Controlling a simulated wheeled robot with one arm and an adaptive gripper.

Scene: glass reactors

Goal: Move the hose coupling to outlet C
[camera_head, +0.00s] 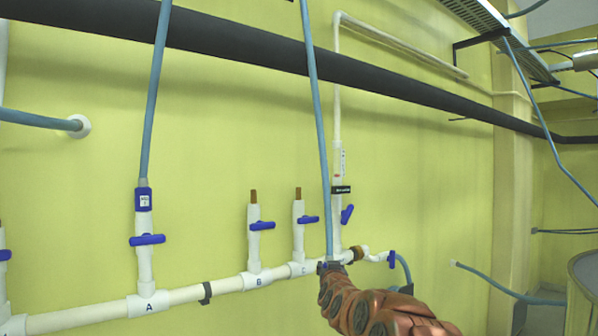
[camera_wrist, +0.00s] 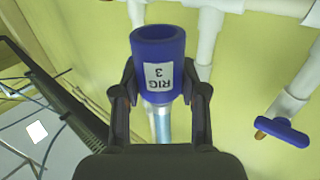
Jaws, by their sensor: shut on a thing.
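My gripper (camera_head: 328,266) is low at the main pipe, right of outlet C. In the wrist view, my gripper (camera_wrist: 165,88) is shut on the hose coupling (camera_wrist: 158,46), a blue open-ended sleeve labelled RIG 3. Its blue hose (camera_head: 318,130) rises from the gripper past the top edge in the head view. Outlet C (camera_head: 298,212) is a white upright stub with a bare brass tip and blue valve handle, left of and above the gripper. The coupling is apart from outlet C. The coupling is mostly hidden in the head view.
Outlet B (camera_head: 254,240) stands bare left of C. Outlet A (camera_head: 144,250) carries another blue coupling (camera_head: 143,198) with a hose. A tall white pipe (camera_head: 337,110) with a blue valve (camera_head: 347,214) rises just behind my hose. A black pipe (camera_head: 230,45) crosses the wall above.

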